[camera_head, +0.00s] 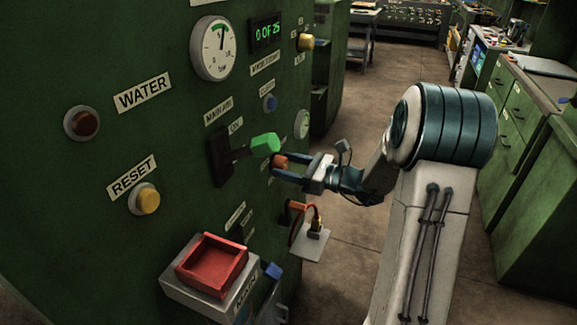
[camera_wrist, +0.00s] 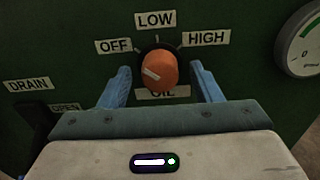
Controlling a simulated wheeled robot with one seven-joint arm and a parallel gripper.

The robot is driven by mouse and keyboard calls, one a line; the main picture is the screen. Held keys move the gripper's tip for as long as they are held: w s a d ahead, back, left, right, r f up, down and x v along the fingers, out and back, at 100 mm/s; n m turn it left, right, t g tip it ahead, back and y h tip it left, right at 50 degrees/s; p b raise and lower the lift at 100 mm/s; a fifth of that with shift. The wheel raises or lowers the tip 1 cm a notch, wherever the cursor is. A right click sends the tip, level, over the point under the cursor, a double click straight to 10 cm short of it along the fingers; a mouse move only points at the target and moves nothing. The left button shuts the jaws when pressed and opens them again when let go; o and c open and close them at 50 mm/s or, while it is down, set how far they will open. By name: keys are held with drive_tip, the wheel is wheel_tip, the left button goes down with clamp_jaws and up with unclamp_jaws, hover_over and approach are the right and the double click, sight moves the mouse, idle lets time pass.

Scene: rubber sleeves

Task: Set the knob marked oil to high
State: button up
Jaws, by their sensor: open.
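The orange oil knob (camera_wrist: 160,70) has a white pointer line on its left part, turned toward the OFF label (camera_wrist: 114,46). The LOW label (camera_wrist: 154,20) is above the knob and the HIGH label (camera_wrist: 206,38) is to its upper right. The label below, ending in "IL" (camera_wrist: 162,94), is partly hidden. My gripper (camera_wrist: 160,69) is open, with one blue finger on each side of the knob and gaps visible between. In the head view the knob (camera_head: 280,161) shows between the fingers of my gripper (camera_head: 277,165).
A lever with a green handle (camera_head: 265,144) sticks out of the green panel close to my gripper. A red tray (camera_head: 212,265) juts out lower down. A gauge (camera_wrist: 303,42) is right of the knob. Open floor (camera_head: 350,130) lies right of the panel.

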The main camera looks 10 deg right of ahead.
drive_tip(key=c, duration=1)
